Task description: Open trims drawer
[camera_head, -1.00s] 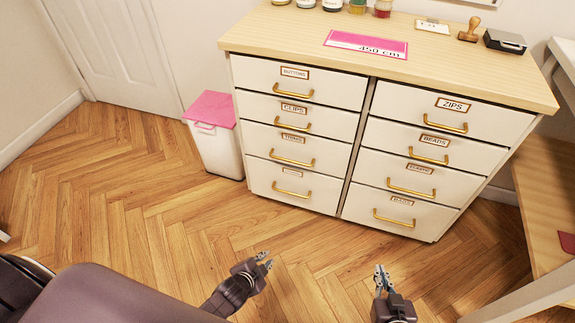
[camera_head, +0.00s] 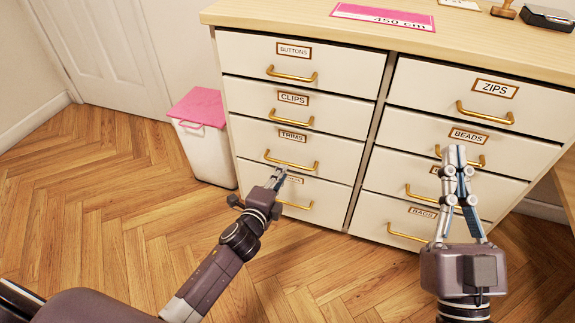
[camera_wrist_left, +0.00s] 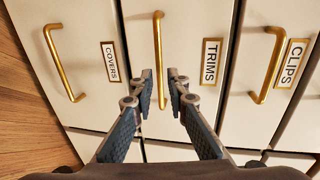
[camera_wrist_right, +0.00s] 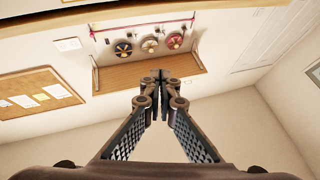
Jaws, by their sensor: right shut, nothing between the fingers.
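The trims drawer (camera_head: 325,154) is the third one down in the left column of a white cabinet, and it is closed. Its label reads TRIMS and it has a brass handle (camera_head: 292,163). My left gripper (camera_head: 281,172) is just below and in front of that handle. In the left wrist view my left gripper (camera_wrist_left: 164,88) is open, with the trims handle (camera_wrist_left: 158,45) lined up between its fingertips; I cannot tell whether they reach around it. My right gripper (camera_head: 455,150) is shut and empty, raised in front of the right column near the beads drawer (camera_head: 400,127).
The clips drawer (camera_head: 345,115) is above and the covers drawer (camera_wrist_left: 75,90) below; all visible drawers are closed. A white bin with a pink lid (camera_head: 198,108) stands left of the cabinet. The wooden floor (camera_head: 110,190) to the left is clear.

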